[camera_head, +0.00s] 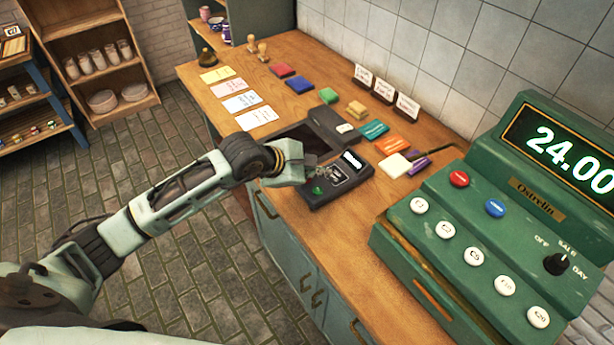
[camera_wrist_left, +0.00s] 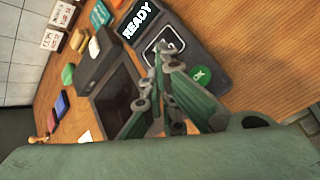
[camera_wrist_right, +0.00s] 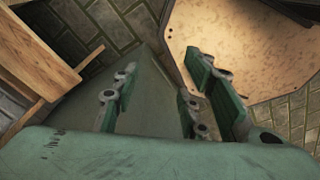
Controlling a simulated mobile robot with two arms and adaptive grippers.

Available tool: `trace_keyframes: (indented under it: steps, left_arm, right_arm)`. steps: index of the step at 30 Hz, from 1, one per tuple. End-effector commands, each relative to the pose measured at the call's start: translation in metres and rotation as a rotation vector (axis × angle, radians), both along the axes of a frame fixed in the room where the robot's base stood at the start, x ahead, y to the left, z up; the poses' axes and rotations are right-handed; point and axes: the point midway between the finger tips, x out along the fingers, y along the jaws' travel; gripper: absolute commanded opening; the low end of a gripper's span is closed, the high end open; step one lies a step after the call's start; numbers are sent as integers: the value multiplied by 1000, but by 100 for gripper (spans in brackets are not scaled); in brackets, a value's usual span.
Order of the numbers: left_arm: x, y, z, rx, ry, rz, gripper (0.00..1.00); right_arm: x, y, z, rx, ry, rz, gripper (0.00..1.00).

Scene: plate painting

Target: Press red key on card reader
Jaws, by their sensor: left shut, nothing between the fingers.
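The dark card reader (camera_head: 341,193) lies on the wooden counter, with a lit screen and a green key. In the left wrist view its screen (camera_wrist_left: 139,20) reads READY and its green key (camera_wrist_left: 201,75) is marked OK. No red key shows; my fingers cover part of the key area. My left gripper (camera_head: 308,172) is shut and empty, and its tips (camera_wrist_left: 166,58) are over the reader's face near the outlined pad. I cannot tell whether they touch it. My right gripper (camera_wrist_right: 165,95) is open and empty, away from the counter and outside the head view.
A green cash register (camera_head: 500,215) showing 24.00 stands right of the reader. A dark tray-like device (camera_head: 300,145) lies behind it. Coloured pads, paper slips and small signs (camera_head: 383,90) stand farther back. Shelves (camera_head: 95,55) stand at the far left.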

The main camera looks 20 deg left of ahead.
Motion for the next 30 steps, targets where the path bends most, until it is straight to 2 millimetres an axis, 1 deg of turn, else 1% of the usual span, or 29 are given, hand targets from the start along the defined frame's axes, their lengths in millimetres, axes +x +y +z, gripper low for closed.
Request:
trace_keyframes:
  steps: [6,16,19,23,30]
  left_arm:
    - [0,1,12,2,0,0,0]
    - [0,1,13,1,0,1,0]
    - [0,0,17,0,-1,1,0]
    - [1,0,27,1,-1,0,0]
    - [1,0,52,-1,-1,0,0]
  right_arm:
    - [0,1,5,1,0,0,40]
    - [0,1,5,1,0,0,40]
    - [0,1,7,1,0,0,40]
    - [0,1,13,1,0,0,40]
    - [0,1,25,1,0,0,40]
